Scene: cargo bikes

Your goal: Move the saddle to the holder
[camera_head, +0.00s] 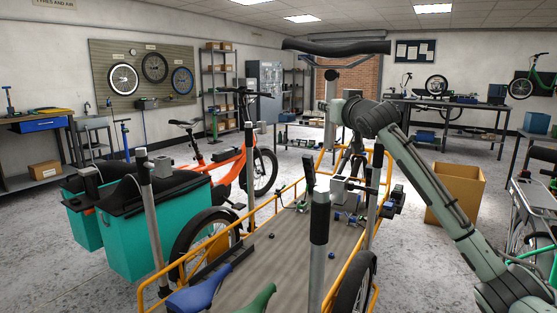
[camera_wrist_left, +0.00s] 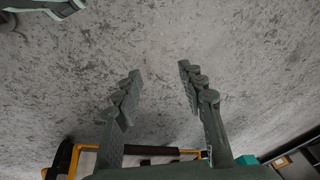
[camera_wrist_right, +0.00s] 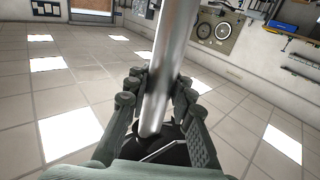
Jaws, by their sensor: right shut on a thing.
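A long black saddle (camera_head: 335,48) on a silver seat post (camera_head: 331,122) is held high above the cargo bed. My right gripper (camera_head: 338,106) is shut on the post below the saddle. In the right wrist view the fingers (camera_wrist_right: 155,85) close around the silver post (camera_wrist_right: 170,50), with the black saddle (camera_wrist_right: 165,153) partly hidden behind the gripper. My left gripper (camera_wrist_left: 160,72) is open and empty over the bare floor, outside the head view. I cannot tell which thing is the holder. A blue saddle (camera_head: 200,291) and a green saddle (camera_head: 252,303) show at the bottom.
A cargo bed (camera_head: 290,262) with an orange rail stands in front, with upright posts (camera_head: 319,235) around it. An orange bike (camera_head: 228,168) and teal boxes (camera_head: 140,235) are left. A cardboard box (camera_head: 455,192) stands right. Open floor lies between bed and benches.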

